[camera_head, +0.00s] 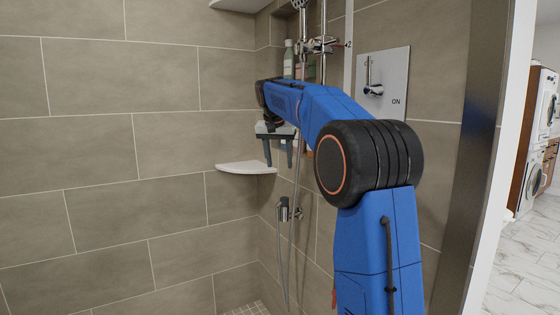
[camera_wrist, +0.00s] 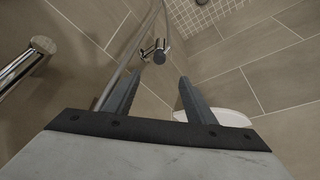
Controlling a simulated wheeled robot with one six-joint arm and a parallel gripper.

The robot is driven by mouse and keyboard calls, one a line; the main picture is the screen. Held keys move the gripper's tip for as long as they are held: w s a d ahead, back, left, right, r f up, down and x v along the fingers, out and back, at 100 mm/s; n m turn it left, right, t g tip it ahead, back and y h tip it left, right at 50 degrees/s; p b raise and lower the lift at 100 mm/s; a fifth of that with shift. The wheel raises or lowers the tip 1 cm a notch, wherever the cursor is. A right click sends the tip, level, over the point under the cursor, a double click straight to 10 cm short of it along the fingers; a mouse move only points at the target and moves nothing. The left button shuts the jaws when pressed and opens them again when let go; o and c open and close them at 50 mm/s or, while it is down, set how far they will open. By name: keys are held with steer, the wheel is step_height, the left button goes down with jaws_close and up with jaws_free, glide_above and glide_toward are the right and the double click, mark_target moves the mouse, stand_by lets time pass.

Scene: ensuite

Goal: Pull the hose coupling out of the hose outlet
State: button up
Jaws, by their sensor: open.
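The hose outlet (camera_head: 298,212) is a small chrome fitting on the shower wall, low in the corner. The hose coupling (camera_head: 284,208) is a dark grey upright cylinder at the outlet's left side, and a thin hose (camera_head: 281,262) hangs below it. In the wrist view the dark coupling (camera_wrist: 160,56) and the chrome outlet (camera_wrist: 147,53) show small, beyond my fingertips. My gripper (camera_head: 278,165) is open and empty, pointing down, well above the coupling. Its two fingers frame the coupling in the wrist view (camera_wrist: 158,80), without touching it.
A white corner shelf (camera_head: 246,168) is close to the left of my fingers; it also shows at the right in the wrist view (camera_wrist: 215,117). The hose runs up beside my gripper. A chrome bar (camera_wrist: 27,65) is at the wrist view's left. A valve plate (camera_head: 383,82) is on the wall.

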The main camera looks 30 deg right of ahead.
mark_target(284, 198)
steer(key=x, duration=1.7)
steer(key=shift+w+d+f, duration=0.15)
steer(key=shift+w+d, duration=0.15)
steer(key=shift+w, duration=0.05)
steer(key=c, duration=1.2)
steer(key=shift+r, duration=2.9)
steer(key=shift+r, duration=2.95)
